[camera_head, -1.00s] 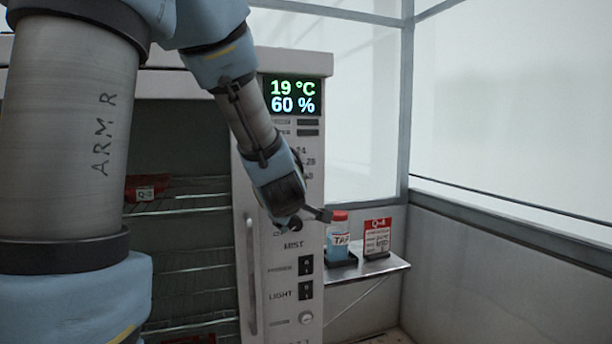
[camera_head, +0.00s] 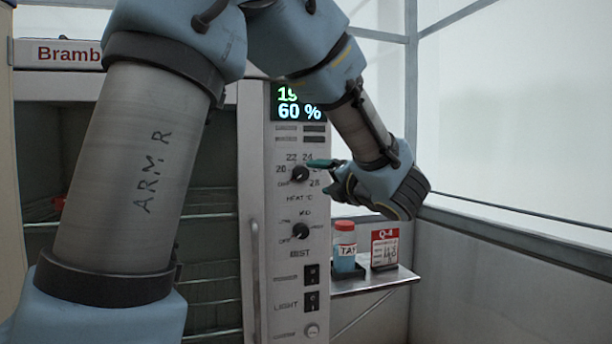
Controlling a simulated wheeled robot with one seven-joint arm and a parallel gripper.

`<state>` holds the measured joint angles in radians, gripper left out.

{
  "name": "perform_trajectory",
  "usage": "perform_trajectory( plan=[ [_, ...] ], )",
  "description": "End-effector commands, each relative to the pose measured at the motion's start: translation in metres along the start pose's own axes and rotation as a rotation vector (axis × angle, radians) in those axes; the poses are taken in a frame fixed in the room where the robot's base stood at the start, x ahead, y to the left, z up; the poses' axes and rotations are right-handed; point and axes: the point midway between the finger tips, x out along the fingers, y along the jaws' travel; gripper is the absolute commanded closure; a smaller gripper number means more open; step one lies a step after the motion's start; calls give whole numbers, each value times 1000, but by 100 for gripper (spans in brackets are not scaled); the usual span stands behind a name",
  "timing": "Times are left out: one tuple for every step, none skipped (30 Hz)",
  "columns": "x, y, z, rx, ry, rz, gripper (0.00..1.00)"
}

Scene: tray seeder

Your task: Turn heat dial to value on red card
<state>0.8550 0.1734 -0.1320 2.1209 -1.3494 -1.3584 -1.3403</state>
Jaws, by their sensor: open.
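The heat dial (camera_head: 300,174) is a black knob on the white control panel, with 20, 22, 24 and 28 printed around it. Where its pointer sits is too small to tell. My gripper (camera_head: 322,172) is open just right of the dial, its fingers pointing left at it; contact cannot be told. One fingertip looks green. The fingers and wrist hide part of the scale's right side. The red card (camera_head: 384,248), headed Q-4, stands on the small shelf at the right; its handwritten lines are too small to read surely.
A display (camera_head: 299,104) above reads 60 %, its top line partly hidden by my arm. A mist dial (camera_head: 300,231) and light switches (camera_head: 311,301) sit below. A red-capped bottle (camera_head: 345,250) stands on the shelf (camera_head: 375,282) left of the card. Wire racks are at left.

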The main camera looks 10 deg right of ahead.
Motion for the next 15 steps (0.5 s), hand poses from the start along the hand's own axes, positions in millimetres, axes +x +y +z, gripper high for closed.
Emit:
perform_trajectory(
  plan=[
    [11, 3, 1, 3, 3, 2, 20],
    [17, 3, 1, 3, 3, 1, 20],
    [24, 3, 2, 2, 3, 2, 20],
    [30, 3, 2, 3, 2, 2, 20],
    [36, 3, 1, 4, 3, 1, 20],
    [44, 3, 1, 5, 3, 1, 20],
    [49, 3, 2, 4, 2, 1, 20],
    [53, 3, 2, 3, 2, 0, 20],
    [60, 2, 1, 4, 2, 0, 20],
    [64, 2, 1, 4, 1, 1, 20],
    [68, 2, 1, 4, 1, 1, 20],
    [72, 2, 1, 4, 1, 0, 20],
    [75, 2, 1, 3, 0, -1, 20],
    [78, 1, 1, 3, -1, -1, 20],
    [80, 1, 1, 3, -1, -1, 20]
  ],
)
